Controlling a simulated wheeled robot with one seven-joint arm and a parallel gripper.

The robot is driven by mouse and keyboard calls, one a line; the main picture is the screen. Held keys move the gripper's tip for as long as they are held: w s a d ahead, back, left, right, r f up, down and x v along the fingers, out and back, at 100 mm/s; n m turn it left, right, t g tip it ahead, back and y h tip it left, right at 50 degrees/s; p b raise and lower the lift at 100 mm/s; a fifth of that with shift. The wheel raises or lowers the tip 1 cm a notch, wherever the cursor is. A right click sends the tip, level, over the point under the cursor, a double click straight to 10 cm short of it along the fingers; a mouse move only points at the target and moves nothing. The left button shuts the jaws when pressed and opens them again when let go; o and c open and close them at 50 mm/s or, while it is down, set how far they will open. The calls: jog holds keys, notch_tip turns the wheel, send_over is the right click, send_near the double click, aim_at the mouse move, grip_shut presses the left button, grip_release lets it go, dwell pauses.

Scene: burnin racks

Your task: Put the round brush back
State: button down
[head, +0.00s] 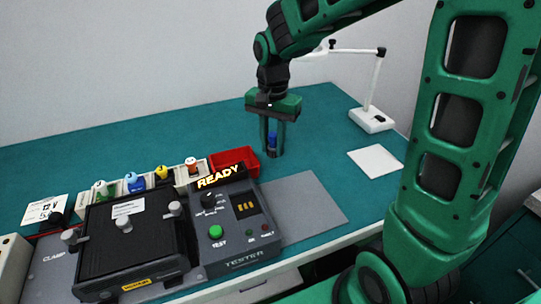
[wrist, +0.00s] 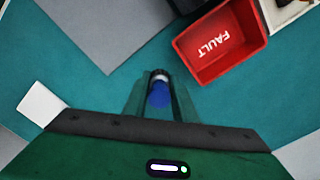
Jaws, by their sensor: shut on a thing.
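My gripper (head: 272,152) points down over the teal bench, just right of the red bin. It is shut on a small blue round-ended thing (head: 272,140). In the wrist view this blue thing (wrist: 159,95) sits between the two fingers (wrist: 159,98), with a pale, dark-tipped part beyond it. It may be the round brush; bristles cannot be made out. I cannot tell whether it touches the bench. No other brush is clearly visible.
The red bin (head: 246,154), marked FAULT in the wrist view (wrist: 258,50), is close by. A row of white bins (head: 192,168) holds coloured parts behind the tester (head: 235,221) and black clamp fixture (head: 130,240). A grey mat (head: 310,205), white pad (head: 375,161) and lamp (head: 371,119) lie right.

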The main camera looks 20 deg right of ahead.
aim_at(273, 150)
jog(key=shift+f, duration=2.15)
jog(key=c, duration=1.5)
grip_release()
jog(key=shift+o, duration=0.2)
jog(key=shift+r, duration=0.1)
notch_tip(273, 150, up, 12)
